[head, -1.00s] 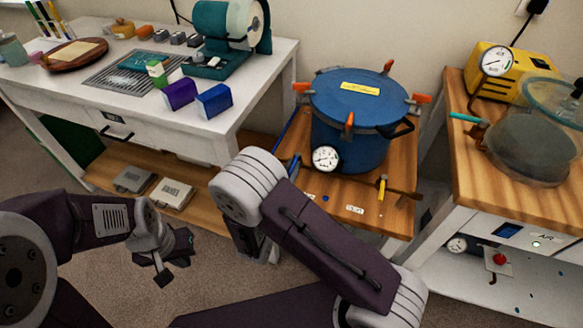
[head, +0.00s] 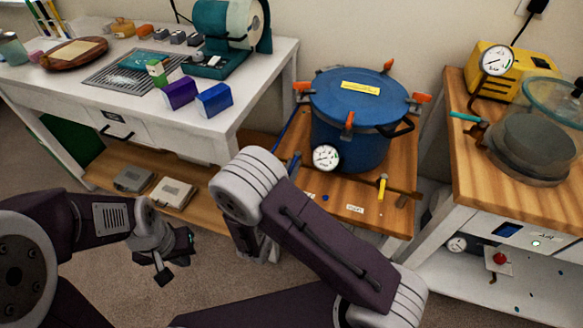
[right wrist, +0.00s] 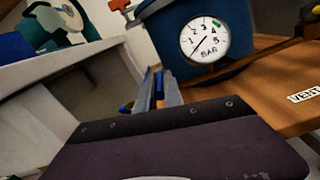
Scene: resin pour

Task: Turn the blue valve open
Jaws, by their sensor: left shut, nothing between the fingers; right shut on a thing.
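The blue valve (right wrist: 125,108) shows in the right wrist view only as small blue parts beside and beyond my fingers. Most of it is hidden, and I cannot tell its handle angle. My right gripper (right wrist: 158,92) is shut on it, low in front of the blue pressure pot. In the head view my own right arm covers this gripper. The blue pot (head: 350,135) stands on a wooden-topped stand, its lid held by orange clamps. Its gauge (right wrist: 203,42) faces the right wrist camera. My left gripper (head: 175,260) is shut and empty over the floor at lower left.
A yellow-handled valve (head: 383,187) and a VENT label (right wrist: 305,93) are right of the gauge. A white workbench (head: 250,100) with boxes and a machine stands left. A yellow pump (head: 485,65) and glass chamber (head: 530,150) are on the right bench.

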